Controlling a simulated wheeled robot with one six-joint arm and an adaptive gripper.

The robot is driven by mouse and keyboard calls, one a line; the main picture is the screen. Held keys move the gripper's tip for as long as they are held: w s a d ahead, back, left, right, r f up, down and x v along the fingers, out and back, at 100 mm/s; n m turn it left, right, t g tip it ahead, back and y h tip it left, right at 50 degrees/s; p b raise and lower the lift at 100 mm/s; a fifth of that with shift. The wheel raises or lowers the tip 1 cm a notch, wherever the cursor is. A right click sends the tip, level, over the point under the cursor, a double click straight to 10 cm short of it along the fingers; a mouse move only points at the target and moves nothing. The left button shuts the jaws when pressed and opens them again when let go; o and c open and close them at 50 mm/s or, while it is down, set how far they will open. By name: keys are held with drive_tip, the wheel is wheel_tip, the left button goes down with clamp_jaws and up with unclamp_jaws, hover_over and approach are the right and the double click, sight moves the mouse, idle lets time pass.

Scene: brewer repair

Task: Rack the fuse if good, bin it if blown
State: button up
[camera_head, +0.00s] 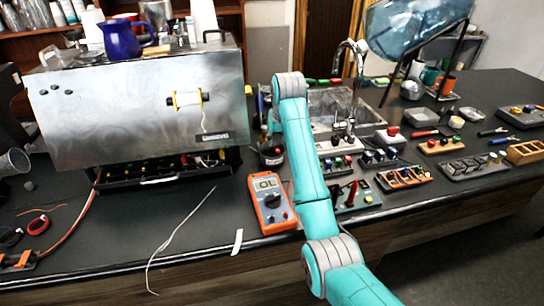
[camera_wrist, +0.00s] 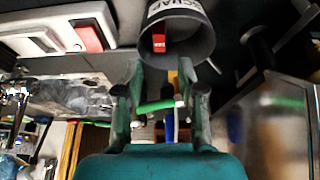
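In the wrist view my gripper (camera_wrist: 161,68) has its two fingers spread apart, with no object clearly held between them. A grey round bin (camera_wrist: 205,35) with partly visible lettering lies just beyond the fingertips. A small red piece (camera_wrist: 159,40) shows inside it; I cannot tell whether it is the fuse. In the head view a dark cup (camera_head: 271,158) stands beside my arm, which hides most of the gripper area. The orange multimeter (camera_head: 271,203) lies on the bench in front, its display reading OL. I cannot make out a fuse for certain.
The metal brewer (camera_head: 140,105) stands at left with its lower tray open. A sink with a tap (camera_head: 347,110) is behind my arm. Several small modules and trays (camera_head: 404,177) fill the bench at right. A loose pale wire (camera_head: 180,235) lies in front.

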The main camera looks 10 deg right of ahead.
drive_tip(key=v, duration=0.7)
drive_tip(key=shift+r, duration=0.2)
drive_tip(key=shift+s, duration=0.1)
idle(0.3)
